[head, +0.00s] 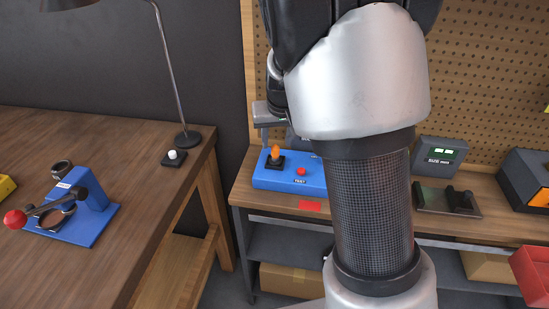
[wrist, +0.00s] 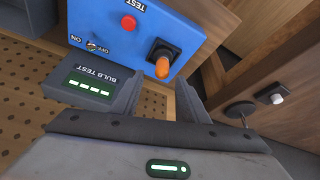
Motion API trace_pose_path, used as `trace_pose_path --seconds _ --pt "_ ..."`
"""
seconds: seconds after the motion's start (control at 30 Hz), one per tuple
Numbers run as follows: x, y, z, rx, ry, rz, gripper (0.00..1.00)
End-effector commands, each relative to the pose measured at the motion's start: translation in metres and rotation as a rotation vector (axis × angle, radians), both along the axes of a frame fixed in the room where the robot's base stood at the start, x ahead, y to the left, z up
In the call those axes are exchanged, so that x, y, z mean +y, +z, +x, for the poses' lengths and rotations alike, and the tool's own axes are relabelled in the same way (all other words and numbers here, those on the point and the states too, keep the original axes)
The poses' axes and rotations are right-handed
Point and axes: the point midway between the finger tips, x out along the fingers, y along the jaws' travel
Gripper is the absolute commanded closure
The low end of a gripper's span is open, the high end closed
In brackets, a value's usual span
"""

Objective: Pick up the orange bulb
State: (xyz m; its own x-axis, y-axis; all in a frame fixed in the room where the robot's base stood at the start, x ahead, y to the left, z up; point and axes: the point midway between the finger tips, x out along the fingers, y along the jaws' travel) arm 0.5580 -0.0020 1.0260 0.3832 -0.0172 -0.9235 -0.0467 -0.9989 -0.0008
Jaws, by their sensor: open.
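The orange bulb (head: 275,151) stands upright in a black square socket on the blue test box (head: 315,180), on the back bench. It also shows in the wrist view (wrist: 162,68), just beyond and between the fingertips. My gripper (wrist: 159,92) is open and empty, its two grey fingers apart, and no finger touches the bulb. In the head view my arm hides most of the gripper and part of the blue box.
A red button (wrist: 128,23), a toggle switch (wrist: 92,46) and a BULB TEST display (wrist: 92,82) lie near the bulb. A lamp (head: 186,138) and a blue fixture (head: 75,215) stand on the left table. Pegboard backs the bench.

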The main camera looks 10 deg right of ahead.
Motion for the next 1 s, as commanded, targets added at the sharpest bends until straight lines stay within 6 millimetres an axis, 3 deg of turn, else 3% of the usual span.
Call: trace_pose_path --seconds 0.27,0.57,0.83,1.0 --pt "0.001 -0.040 0.012 0.002 -0.002 -0.001 0.59" --pt "0.002 -0.044 0.014 0.000 0.001 0.000 0.59" --pt "0.002 -0.044 0.014 0.000 0.000 0.000 1.00" --pt "0.002 -0.044 0.014 0.000 0.000 0.000 1.00"
